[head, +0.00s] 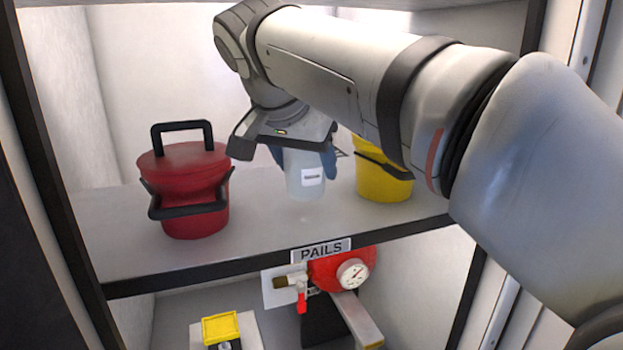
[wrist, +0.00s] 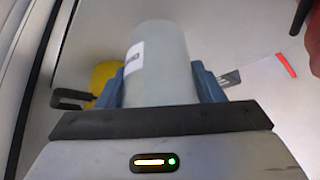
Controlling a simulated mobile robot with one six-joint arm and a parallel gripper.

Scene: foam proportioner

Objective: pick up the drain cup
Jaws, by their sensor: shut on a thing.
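The drain cup (head: 305,177) is a pale, translucent cup with a small white label, seen at the middle of the shelf in the head view. My gripper (head: 303,160) reaches down from above, its blue fingers on either side of the cup's upper part. In the wrist view the cup (wrist: 160,65) stands between the two blue fingers (wrist: 160,88), which are shut on it. The fingers and my wrist hide the cup's top in the head view. I cannot tell for sure whether its base touches the shelf.
A red pail (head: 190,190) with black handles stands left of the cup on the shelf (head: 270,235). A yellow pail (head: 382,182) stands close on the right. Below the PAILS label (head: 321,251) are a red device with a gauge (head: 353,273) and a yellow-topped item (head: 220,328).

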